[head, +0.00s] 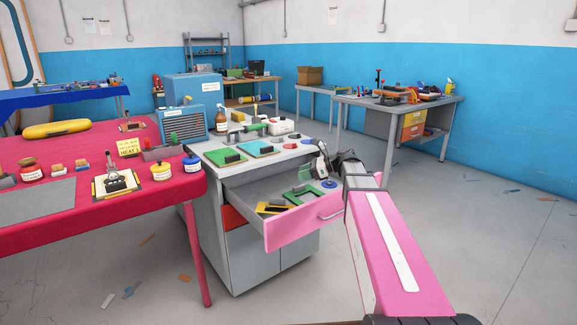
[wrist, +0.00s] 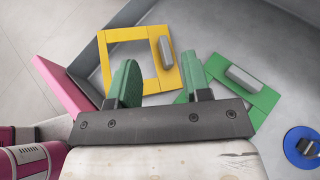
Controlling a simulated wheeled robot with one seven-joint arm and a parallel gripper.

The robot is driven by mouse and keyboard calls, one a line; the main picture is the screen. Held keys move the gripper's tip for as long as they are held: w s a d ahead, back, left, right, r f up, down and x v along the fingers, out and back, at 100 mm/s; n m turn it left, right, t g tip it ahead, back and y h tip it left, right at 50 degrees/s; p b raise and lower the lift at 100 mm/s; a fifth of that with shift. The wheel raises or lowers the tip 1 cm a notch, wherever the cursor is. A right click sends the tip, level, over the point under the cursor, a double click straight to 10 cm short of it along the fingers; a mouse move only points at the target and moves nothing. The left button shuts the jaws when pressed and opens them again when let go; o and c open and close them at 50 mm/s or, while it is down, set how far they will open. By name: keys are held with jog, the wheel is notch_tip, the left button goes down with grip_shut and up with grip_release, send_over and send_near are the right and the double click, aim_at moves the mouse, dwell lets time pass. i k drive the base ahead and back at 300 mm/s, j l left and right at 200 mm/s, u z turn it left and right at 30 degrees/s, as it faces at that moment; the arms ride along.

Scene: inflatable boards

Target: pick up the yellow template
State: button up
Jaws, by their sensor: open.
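The yellow template (wrist: 125,34) is a flat square frame with a grey block handle (wrist: 166,50) on its right side. It lies in the open drawer, and in the head view (head: 262,208) it is near the drawer's front left corner. My gripper (wrist: 159,62) is open, with two green fingers apart and nothing between them. In the wrist view the fingertips overlap the template's near edge, the handle lying just beyond and between them. I cannot tell the height above the template. The near part of the template is partly hidden by the fingers.
A green template (wrist: 262,103) with a grey handle lies to the right in the same drawer, beside a blue disc (wrist: 303,147). The drawer's pink front (head: 300,228) stands out from the grey cabinet (head: 262,262). A red-topped table (head: 90,220) is at the left.

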aim_at(273, 201)
jog(key=k+l, duration=0.1)
jog(key=l, duration=0.6)
jog(key=k+l, duration=0.1)
jog(key=l, duration=0.6)
